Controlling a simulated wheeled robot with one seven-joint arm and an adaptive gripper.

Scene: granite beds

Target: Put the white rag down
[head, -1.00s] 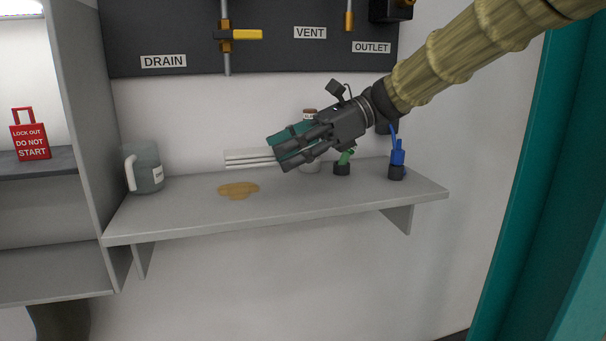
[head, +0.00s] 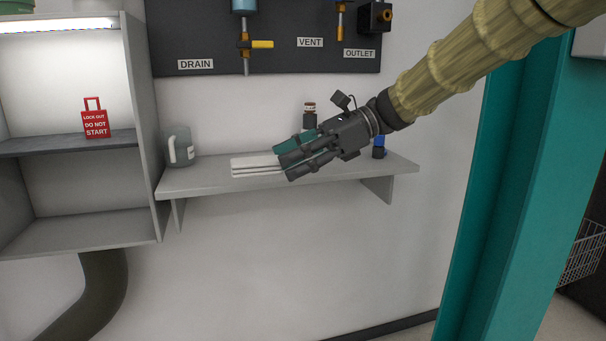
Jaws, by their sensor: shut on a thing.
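The white rag (head: 254,165) is a flat, folded stack of layers sticking out to the left of my gripper (head: 287,165). My gripper is shut on its right end, which the fingers hide. In the head view the rag appears in front of the grey shelf (head: 200,180). I cannot tell from this one view whether it touches the shelf.
A clear jug (head: 180,150) stands at the shelf's left end. A bottle with a brown cap (head: 310,114) and a blue-topped item (head: 379,147) are behind my arm. A valve panel (head: 290,40) hangs above. A cabinet with a red lockout tag (head: 95,122) is left.

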